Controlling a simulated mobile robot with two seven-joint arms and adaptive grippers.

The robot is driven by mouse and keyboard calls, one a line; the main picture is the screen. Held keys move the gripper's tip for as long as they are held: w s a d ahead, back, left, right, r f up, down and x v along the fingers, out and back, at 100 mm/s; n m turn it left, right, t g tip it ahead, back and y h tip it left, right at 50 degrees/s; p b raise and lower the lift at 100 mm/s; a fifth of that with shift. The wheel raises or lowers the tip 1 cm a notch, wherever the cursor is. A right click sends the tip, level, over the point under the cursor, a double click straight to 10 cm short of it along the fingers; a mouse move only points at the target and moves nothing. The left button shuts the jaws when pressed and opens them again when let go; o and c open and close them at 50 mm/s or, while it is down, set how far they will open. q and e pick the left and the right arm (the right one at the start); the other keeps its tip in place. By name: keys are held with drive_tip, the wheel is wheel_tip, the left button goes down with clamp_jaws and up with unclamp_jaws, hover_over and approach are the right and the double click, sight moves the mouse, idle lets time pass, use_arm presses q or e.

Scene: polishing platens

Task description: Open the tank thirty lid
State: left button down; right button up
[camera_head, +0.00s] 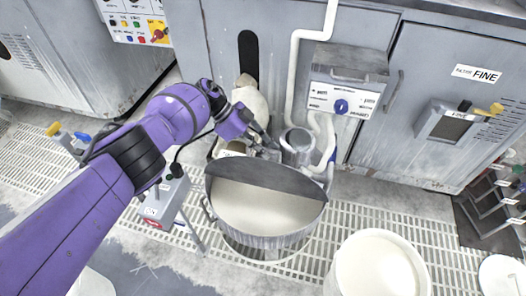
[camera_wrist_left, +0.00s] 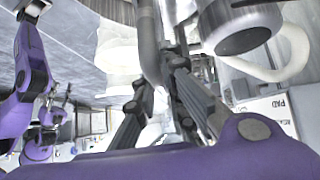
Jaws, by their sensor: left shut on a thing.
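The tank (camera_head: 262,235) is a round grey metal pot holding cream liquid, in the middle of the head view. Its dark grey lid (camera_head: 265,174) stands at the back of the rim, leaving the front of the liquid exposed. My left gripper (camera_head: 270,143) reaches over from the left and is shut at the lid's back edge. In the left wrist view its two dark fingers (camera_wrist_left: 160,75) close beside a grey bar; the exact grip point is hidden. My right gripper (camera_wrist_left: 55,108) shows small at the left of the left wrist view, its jaws unclear.
A metal cylinder (camera_head: 297,147) and white pipes (camera_head: 296,75) stand close behind the tank. A control box (camera_head: 343,97) hangs above them. A white bucket (camera_head: 380,268) stands at front right. Cabinets (camera_head: 445,105) line the back; grating (camera_head: 440,240) covers the floor.

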use_arm(q)
drive_tip(key=shift+w+d, duration=0.1)
drive_tip(key=shift+d, duration=0.05)
use_arm(e)
drive_tip(key=shift+w, duration=0.4)
drive_tip(key=shift+s+d+f, duration=0.1)
drive_tip(key=shift+s+f, duration=0.05)
drive_tip(key=shift+s, duration=0.1)
use_arm(q)
drive_tip(key=c, duration=1.8)
unclamp_jaws()
use_arm(e)
drive_tip(key=shift+s+f, duration=0.1)
drive_tip(key=shift+s, duration=0.1)
use_arm(q)
drive_tip(key=shift+w+a+r, duration=0.15)
drive_tip(key=shift+a+r, duration=0.15)
drive_tip(key=v, duration=1.1)
use_arm(e)
drive_tip(key=shift+w, duration=0.15)
